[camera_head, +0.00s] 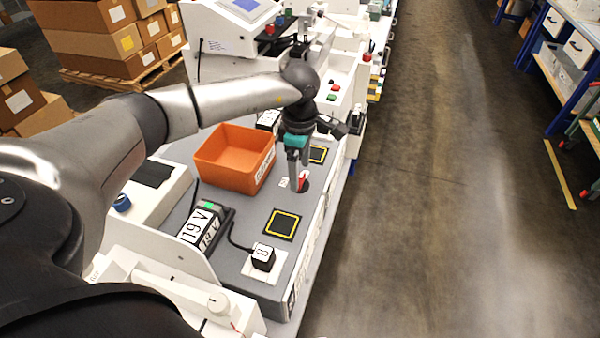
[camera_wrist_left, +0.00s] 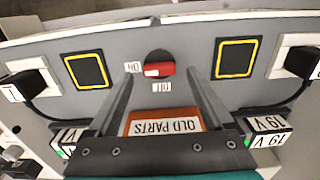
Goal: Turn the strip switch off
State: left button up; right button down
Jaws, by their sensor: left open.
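The strip switch is a red rotary knob in a dark round recess. It shows in the left wrist view (camera_wrist_left: 160,70), lying crosswise with its white-marked end toward the left. Small white labels sit left of it (camera_wrist_left: 132,67) and below it (camera_wrist_left: 161,87); their lettering is too small and inverted to read surely. In the head view, the knob (camera_head: 304,180) is partly hidden by my left gripper (camera_head: 297,186). That gripper points down at the knob, open and empty, with its fingers on either side in the wrist view. I cannot tell whether they touch it. My right gripper is out of view.
An orange bin (camera_head: 232,158) labelled OLD PARTS stands beside the switch. Yellow-framed black squares (camera_head: 282,224) flank the switch. A black plug (camera_head: 263,257) with a cable and a 19 V adapter (camera_head: 207,227) are nearer. The floor aisle at right is clear.

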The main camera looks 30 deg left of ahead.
pick_arm(q)
jog(key=shift+f, duration=0.95)
grip_shut()
